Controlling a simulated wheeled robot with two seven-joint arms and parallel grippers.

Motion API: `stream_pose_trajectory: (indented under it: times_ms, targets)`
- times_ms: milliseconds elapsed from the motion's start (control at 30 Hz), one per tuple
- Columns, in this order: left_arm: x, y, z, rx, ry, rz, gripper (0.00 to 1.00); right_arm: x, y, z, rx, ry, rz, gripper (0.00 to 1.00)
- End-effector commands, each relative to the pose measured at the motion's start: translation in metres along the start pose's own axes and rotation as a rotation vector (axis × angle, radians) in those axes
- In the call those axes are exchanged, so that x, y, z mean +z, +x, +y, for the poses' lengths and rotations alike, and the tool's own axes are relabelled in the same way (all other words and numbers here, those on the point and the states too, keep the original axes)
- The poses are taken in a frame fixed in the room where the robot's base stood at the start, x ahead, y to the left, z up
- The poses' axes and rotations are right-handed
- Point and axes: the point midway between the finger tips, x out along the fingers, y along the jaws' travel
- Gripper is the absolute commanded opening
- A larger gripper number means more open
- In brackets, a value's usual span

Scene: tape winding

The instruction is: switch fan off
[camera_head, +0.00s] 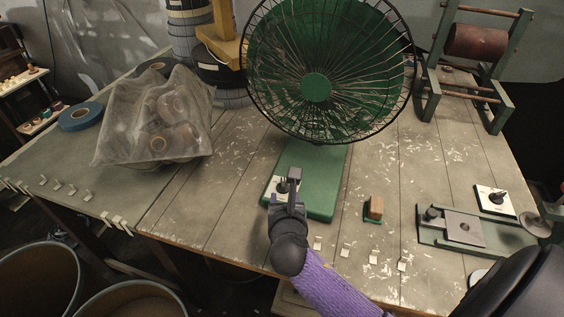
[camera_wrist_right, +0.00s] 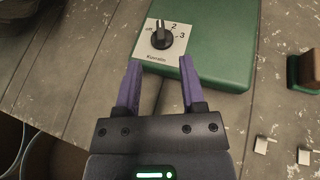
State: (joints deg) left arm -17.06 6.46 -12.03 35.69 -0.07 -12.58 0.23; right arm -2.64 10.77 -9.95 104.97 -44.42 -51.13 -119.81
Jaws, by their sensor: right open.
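A green fan (camera_head: 316,87) with a black wire cage stands at the back of the table on a green base (camera_head: 318,170). At the base's front left corner is a white dial plate with a black knob, seen in the right wrist view (camera_wrist_right: 161,38). The plate is marked off, 2 and 3; the knob's raised grip points up, between off and 2. My right gripper (camera_head: 289,180) is open and empty over this corner. In the wrist view its purple fingers (camera_wrist_right: 160,63) are apart, just short of the knob. My left gripper is out of view.
A small wooden block (camera_head: 375,207) sits right of the base. A green fixture (camera_head: 466,228) and a roller stand (camera_head: 477,45) are farther right. A bag of tape rolls (camera_head: 155,120) and a blue roll (camera_head: 81,117) are at left. Tape pieces line the front edge.

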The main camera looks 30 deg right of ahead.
Motion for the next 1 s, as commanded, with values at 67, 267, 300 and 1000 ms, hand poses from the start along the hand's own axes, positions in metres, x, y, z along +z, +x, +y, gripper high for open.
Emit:
stream_pose_trajectory:
  times_ms: [67,267,300,1000]
  targets:
    - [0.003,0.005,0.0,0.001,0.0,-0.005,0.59,-0.002,0.008,0.0,-0.001,0.001,0.0,0.51]
    - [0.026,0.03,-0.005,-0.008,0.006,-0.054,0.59,-0.006,0.055,0.0,-0.001,0.002,0.0,0.51]
    - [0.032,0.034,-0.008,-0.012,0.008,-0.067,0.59,-0.006,0.064,0.0,-0.002,0.001,0.001,0.51]
    - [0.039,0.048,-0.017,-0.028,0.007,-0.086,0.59,0.0,0.099,0.0,0.001,0.001,0.001,0.2]
